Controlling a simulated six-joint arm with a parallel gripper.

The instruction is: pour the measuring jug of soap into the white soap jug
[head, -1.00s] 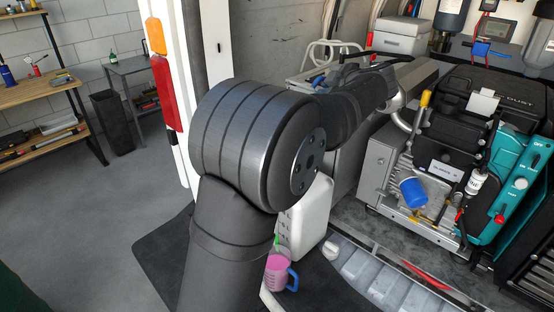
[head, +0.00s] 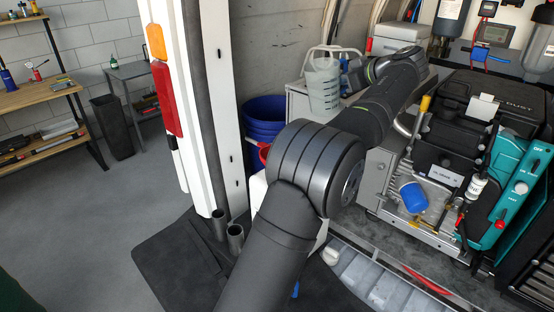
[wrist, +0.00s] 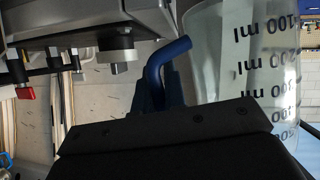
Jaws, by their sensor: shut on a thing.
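My gripper (head: 350,84) is high at the back, above the grey side unit, shut on the blue handle of the measuring jug (head: 323,86). The jug is translucent and looks upright. In the wrist view the jug (wrist: 225,60) carries black ml marks and its blue handle (wrist: 160,68) sits between my fingers. Its soap level is hard to make out. The white soap jug (head: 257,190) stands on the floor, mostly hidden behind my arm. A red thing (head: 264,153), perhaps a funnel, shows at its top.
A blue bucket (head: 264,118) stands behind the white jug. Two dark tubes (head: 235,238) stand on the black mat (head: 165,250). A white cap (head: 330,256) lies by the clear tray (head: 375,283). The machine (head: 440,175) fills the right side.

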